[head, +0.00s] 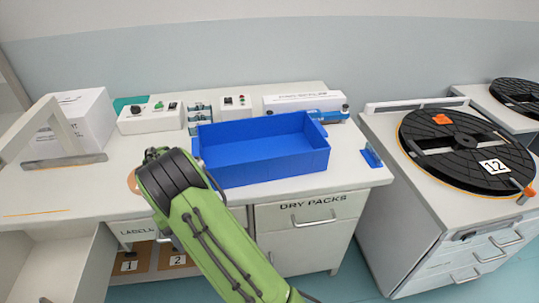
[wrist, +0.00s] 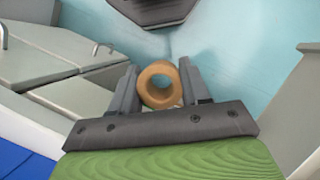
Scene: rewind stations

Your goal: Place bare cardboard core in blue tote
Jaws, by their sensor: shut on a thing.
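The cardboard core (wrist: 159,84) is a short tan-brown tube. In the wrist view its round open end faces the camera. My gripper (wrist: 160,88) is shut on it, with one grey finger on each side. In the head view a small piece of tan (head: 133,182) shows at the left of my dark wrist; the rest of the core and the fingers are hidden behind my arm. The blue tote (head: 322,160) is an open rectangular bin on the white bench, just right of my wrist. Its inside looks empty from here. A blue corner (wrist: 22,162) shows at the wrist view's lower left.
White boxes (head: 83,122) stand at the bench's left. A black reel (head: 468,150) marked 12 lies on the right-hand cabinet. The bench's left front (head: 60,190) is mostly clear.

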